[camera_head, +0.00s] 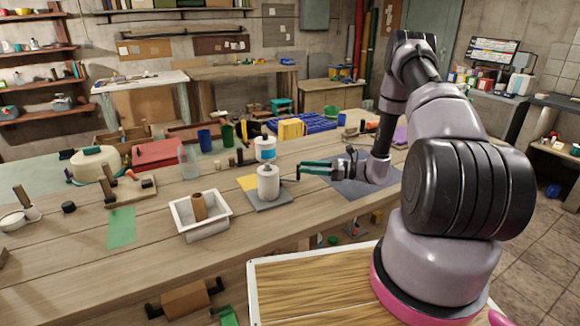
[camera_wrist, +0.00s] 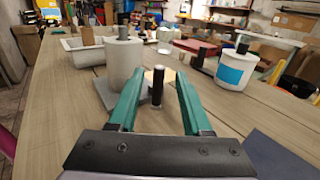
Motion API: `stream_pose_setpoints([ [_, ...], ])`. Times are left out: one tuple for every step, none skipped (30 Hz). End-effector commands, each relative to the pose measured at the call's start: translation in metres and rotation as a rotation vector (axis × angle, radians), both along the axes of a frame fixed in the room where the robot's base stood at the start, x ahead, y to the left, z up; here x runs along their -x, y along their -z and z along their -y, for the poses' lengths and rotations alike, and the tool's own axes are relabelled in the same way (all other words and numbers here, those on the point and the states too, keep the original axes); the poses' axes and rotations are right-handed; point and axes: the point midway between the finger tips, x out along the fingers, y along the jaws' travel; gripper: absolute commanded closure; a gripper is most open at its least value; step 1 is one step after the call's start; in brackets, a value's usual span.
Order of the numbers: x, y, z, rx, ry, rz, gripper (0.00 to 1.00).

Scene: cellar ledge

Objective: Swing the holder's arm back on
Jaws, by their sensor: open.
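A white roll (camera_head: 268,184) stands upright on the holder's flat grey base plate (camera_head: 272,200), with a grey stub at its top. In the wrist view the roll (camera_wrist: 124,66) is just left of my left finger, and part of the base plate (camera_wrist: 104,92) shows below it. A dark upright post with a pale top (camera_wrist: 157,86), seemingly the holder's arm, stands between my fingers, with gaps on both sides. My gripper (camera_head: 299,171) is open, its teal fingers reaching in from the right beside the roll. The post's foot and any link to the base are unclear.
A white tray (camera_head: 187,222) holding a brown cylinder is at the left front. A glass jar (camera_head: 189,162), cups and a blue crate (camera_head: 310,122) crowd the back. Bare wood lies in front.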

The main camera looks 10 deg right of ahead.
Motion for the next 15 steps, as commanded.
stream_pose_setpoints([
  [-0.002, 0.000, -0.011, 0.000, -0.006, 0.000, 0.51],
  [-0.004, 0.000, -0.017, 0.001, -0.004, 0.001, 0.51],
  [-0.007, 0.000, -0.024, 0.001, -0.006, 0.001, 0.51],
  [-0.008, 0.000, -0.028, 0.001, -0.005, 0.001, 0.51],
  [-0.010, 0.000, -0.033, 0.001, -0.005, 0.001, 0.51],
  [-0.012, 0.000, -0.039, 0.002, -0.005, 0.000, 0.51],
  [-0.013, 0.000, -0.043, 0.002, -0.004, 0.000, 0.51],
  [-0.015, 0.000, -0.046, 0.003, -0.004, 0.001, 0.51],
  [-0.016, 0.000, -0.051, 0.003, -0.004, 0.001, 0.51],
  [-0.017, 0.000, -0.053, 0.003, -0.003, 0.001, 0.51],
  [-0.018, 0.000, -0.055, 0.003, -0.002, 0.001, 0.51],
  [-0.019, 0.000, -0.057, 0.003, -0.002, 0.001, 0.51],
  [-0.019, 0.000, -0.058, 0.003, -0.002, 0.001, 0.51],
  [-0.019, 0.000, -0.059, 0.003, -0.002, 0.001, 0.51],
  [-0.020, 0.000, -0.060, 0.003, -0.002, 0.001, 0.51],
])
